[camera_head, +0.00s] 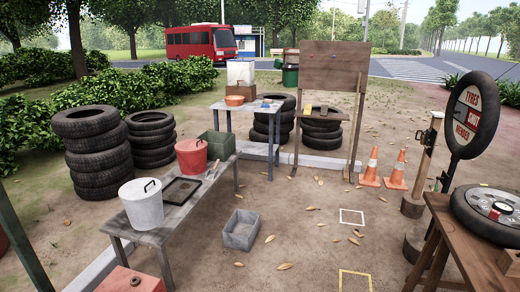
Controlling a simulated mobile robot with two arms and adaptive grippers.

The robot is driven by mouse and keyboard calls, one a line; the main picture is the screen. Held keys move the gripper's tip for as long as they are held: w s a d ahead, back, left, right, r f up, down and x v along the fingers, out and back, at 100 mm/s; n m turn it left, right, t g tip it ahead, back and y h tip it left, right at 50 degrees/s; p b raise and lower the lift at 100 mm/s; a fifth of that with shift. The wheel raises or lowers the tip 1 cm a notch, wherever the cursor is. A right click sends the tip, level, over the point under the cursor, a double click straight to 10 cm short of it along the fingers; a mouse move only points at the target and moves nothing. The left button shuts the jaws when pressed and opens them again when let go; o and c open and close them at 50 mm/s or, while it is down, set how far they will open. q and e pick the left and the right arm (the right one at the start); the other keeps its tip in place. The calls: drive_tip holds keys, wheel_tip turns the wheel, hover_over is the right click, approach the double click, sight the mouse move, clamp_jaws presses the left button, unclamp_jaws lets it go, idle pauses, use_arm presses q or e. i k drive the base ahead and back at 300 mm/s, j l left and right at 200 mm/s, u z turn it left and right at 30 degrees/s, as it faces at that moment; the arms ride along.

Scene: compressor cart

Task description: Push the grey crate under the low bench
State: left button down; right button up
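The grey crate (241,231) is an open, empty-looking box that sits upright on the dirt. It stands to the right of the low bench (160,236), apart from it and out in the open. The bench is a long grey table on thin legs, running from the lower left towards the middle. The ground beneath its near part is partly hidden by its top and legs. Neither of my grippers shows in the head view.
On the bench are a white bucket (142,205), a red bucket (191,158), a black tray (182,190) and a green bin (218,144). A red object (130,281) is at the bottom edge. Traffic cones (397,170) and a workbench (455,232) stand right.

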sight(239, 233)
drive_tip(key=i+z, duration=0.15)
drive_tip(key=i, duration=0.5)
drive_tip(key=i+j+z, duration=0.15)
drive_tip(key=i, duration=0.5)
drive_tip(key=i+j+z, duration=0.15)
drive_tip(key=i, duration=0.5)
